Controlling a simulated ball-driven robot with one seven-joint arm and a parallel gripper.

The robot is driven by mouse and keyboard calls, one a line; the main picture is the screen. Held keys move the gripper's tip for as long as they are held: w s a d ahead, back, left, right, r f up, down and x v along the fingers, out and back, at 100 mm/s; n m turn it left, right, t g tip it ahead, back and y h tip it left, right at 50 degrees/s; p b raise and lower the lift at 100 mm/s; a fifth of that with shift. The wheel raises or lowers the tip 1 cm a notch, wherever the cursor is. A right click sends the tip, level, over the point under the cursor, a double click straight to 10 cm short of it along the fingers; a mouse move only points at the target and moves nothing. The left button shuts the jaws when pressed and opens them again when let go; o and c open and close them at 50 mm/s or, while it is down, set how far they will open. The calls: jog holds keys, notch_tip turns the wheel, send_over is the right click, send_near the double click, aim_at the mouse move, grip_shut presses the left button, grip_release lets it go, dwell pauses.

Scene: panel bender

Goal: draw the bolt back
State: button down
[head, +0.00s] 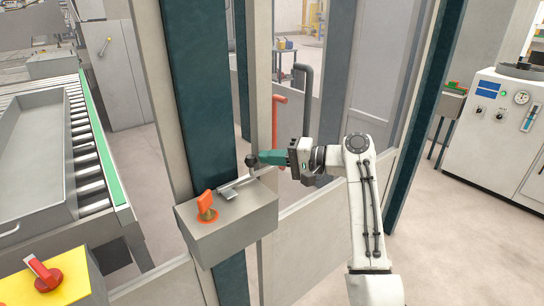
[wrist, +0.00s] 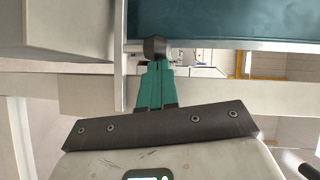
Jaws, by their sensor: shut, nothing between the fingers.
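The bolt's dark round knob (head: 251,160) stands on a short stem above a grey box on the door post. A flat light metal piece (head: 230,193) lies on the top of the box beside the stem. In the wrist view the knob (wrist: 154,47) is straight ahead of the fingertips, in front of a pale bar. My gripper (head: 261,157) has green fingers, shut and empty, with their tips right at the knob. It also shows shut in the wrist view (wrist: 156,66). I cannot tell whether the tips touch the knob.
The grey box (head: 225,232) carries an orange turn handle (head: 207,205). A dark teal post (head: 202,95) rises behind it. An orange pull handle (head: 279,115) is beyond my gripper. A yellow box with a red switch (head: 43,272) is at lower left. A roller conveyor (head: 92,160) stands left.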

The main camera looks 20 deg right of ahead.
jog(key=a+p, duration=0.1)
jog(key=a, duration=0.1)
jog(key=s+a+p, duration=0.1)
jog(key=a, duration=0.1)
jog(key=s+a, duration=0.1)
jog(key=a, duration=0.1)
jog(key=shift+a+r+p, duration=0.1)
jog(key=shift+a+p, duration=0.15)
jog(key=shift+p, duration=0.15)
jog(key=shift+s+a, duration=0.2)
jog(key=shift+a, duration=0.1)
